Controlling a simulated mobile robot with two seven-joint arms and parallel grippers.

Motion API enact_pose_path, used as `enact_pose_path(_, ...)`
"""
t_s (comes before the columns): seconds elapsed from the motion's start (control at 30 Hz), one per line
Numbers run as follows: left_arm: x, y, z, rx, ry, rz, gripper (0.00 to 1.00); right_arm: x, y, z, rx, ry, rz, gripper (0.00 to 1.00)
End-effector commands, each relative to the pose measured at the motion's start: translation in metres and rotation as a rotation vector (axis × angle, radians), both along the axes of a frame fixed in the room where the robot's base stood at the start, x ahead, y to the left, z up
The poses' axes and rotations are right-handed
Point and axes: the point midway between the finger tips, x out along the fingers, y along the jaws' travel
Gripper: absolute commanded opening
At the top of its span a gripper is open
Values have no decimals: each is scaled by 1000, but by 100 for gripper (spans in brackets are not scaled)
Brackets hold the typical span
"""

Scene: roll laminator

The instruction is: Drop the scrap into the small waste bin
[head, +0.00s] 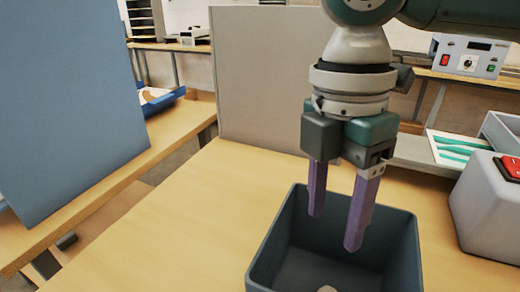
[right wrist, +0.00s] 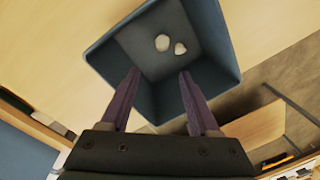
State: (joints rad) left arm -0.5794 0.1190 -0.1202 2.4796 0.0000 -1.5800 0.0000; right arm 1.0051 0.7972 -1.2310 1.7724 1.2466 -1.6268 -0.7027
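The small waste bin (head: 412,250) is a dark grey-blue open box standing on the wooden table. It also shows in the right wrist view (right wrist: 215,30). My right gripper (head: 335,230) hangs above the bin with its two purple fingers pointing down, apart and with nothing between them. In the right wrist view the fingers (right wrist: 158,75) are spread over the bin's opening. Two pale scrap pieces (right wrist: 170,45) lie on the bin floor; part of one pale piece (head: 327,289) shows at the bottom edge of the head view. My left gripper is not in view.
A grey box with a red switch (head: 480,215) stands right of the bin. A beige panel (head: 255,80) and a blue panel (head: 65,100) rise behind and to the left. The table left of the bin (head: 190,230) is clear.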

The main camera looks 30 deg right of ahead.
Motion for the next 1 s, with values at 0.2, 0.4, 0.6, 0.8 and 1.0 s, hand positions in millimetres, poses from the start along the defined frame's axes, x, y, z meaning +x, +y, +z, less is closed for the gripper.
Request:
enact_pose_path(0.2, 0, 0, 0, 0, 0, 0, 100, 0, 0, 0, 0, 0, 0, 71)
enact_pose_path(0.4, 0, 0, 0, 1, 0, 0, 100, 1, 0, 7, 0, -2, 0, 71)
enact_pose_path(0.6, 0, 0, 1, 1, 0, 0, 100, 5, 0, 44, 1, -5, 0, 71)
enact_pose_path(0.8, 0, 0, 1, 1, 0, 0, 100, 8, 1, 81, 1, -5, 0, 71)
enact_pose_path(1.0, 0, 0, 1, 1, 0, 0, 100, 9, 1, 98, 0, -1, -1, 71)
